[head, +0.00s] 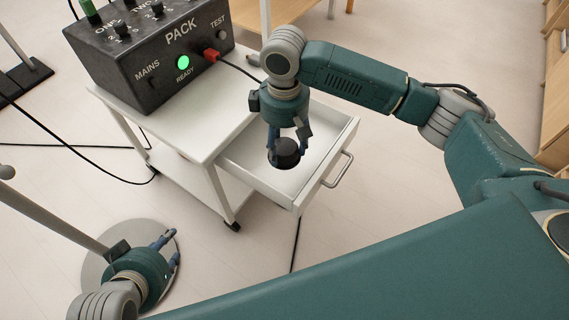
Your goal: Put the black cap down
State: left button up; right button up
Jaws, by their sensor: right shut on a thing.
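The black cap (287,151) is a short dark cylinder. It is between the fingers of my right gripper (287,148), which is shut on it. The gripper points down into the open white drawer (232,163) of the cart. The cap is low over the drawer floor; I cannot tell whether it touches it. My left gripper (170,249) is at the lower left, away from the drawer, with its two fingers apart and nothing seen between them.
The drawer handle (339,170) sticks out to the right. A pole on a round grey base (97,262) stands near my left gripper. Cables cross the floor.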

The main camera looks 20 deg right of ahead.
aim_at(285, 154)
notch_tip(285, 154, down, 4)
jog(key=shift+r+b, duration=0.25)
jog(key=shift+b, duration=0.2)
notch_tip(285, 154, down, 4)
jog(key=shift+r+b, duration=0.2)
jog(key=shift+b, duration=0.45)
jog(key=shift+f, duration=0.1)
pick_arm(q)
jog(key=w+d+r+t+h, duration=0.1)
jog(key=w+d+r+t, duration=0.1)
jog(key=w+r, duration=0.3)
jog(key=w+d+r+t, duration=0.1)
jog(key=w+r+t, duration=0.3)
jog(key=r, duration=0.1)
jog(key=shift+w+d+r+h, duration=0.3)
jog(key=shift+w+d+h, duration=0.05)
jog(key=shift+d+h, duration=0.05)
jog(key=shift+s+f, duration=0.15)
jog(key=shift+f, duration=0.2)
pick_arm(e)
jog(key=o, duration=1.3)
jog(key=shift+f, duration=0.1)
pick_arm(q)
jog(key=shift+a+f, duration=0.1)
jog(key=shift+f, duration=0.05)
